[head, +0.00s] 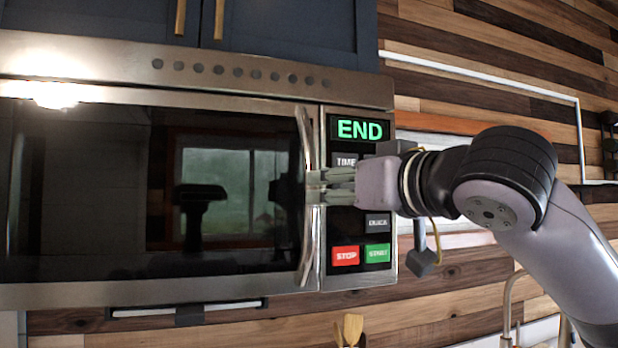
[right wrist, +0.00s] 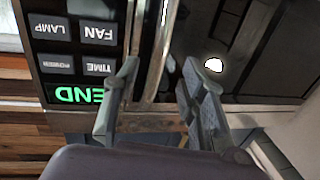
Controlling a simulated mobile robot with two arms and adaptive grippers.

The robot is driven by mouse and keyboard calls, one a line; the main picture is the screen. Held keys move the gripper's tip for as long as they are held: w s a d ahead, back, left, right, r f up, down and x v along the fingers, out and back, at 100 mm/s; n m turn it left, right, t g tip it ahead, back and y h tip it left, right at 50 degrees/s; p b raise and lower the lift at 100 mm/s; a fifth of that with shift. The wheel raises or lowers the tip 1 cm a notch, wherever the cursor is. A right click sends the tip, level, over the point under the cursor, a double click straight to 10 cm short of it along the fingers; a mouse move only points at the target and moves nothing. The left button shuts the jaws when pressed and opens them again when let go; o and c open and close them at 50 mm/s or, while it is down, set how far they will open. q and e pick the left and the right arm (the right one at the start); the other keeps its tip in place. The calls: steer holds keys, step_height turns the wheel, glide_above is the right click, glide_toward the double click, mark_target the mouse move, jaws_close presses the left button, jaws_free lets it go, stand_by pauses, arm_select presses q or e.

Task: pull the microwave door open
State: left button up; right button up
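The microwave (head: 90,292) hangs on the wall with its dark glass door (head: 90,200) closed. Its upright metal handle (head: 305,250) is at the door's right edge, beside the control panel. My right gripper (head: 318,187) reaches in from the right across the panel, with its fingers at the middle of the handle. In the right wrist view the gripper (right wrist: 160,75) has its fingers apart, one on each side of the handle (right wrist: 166,35), with gaps showing between fingers and bar. Whether either finger touches it is unclear. My left gripper is not in view.
The control panel (head: 348,218) has a green END display and several buttons close to my right gripper. Dark cabinets (head: 290,25) are above the microwave. A wood-plank wall (head: 480,80) is behind my right arm. A faucet (head: 508,310) and wooden utensils (head: 352,328) show below.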

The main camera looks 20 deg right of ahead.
mark_target(314, 188)
steer(key=p+x, duration=0.2)
steer(key=x, duration=0.5)
steer(key=shift+w, duration=0.2)
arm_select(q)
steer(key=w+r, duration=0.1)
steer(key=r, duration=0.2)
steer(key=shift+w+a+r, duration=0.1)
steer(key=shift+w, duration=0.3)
arm_select(e)
steer(key=shift+r, duration=0.1)
steer(key=shift+c, duration=0.3)
steer(key=c, duration=0.7)
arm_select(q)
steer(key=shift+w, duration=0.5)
arm_select(e)
jaws_close()
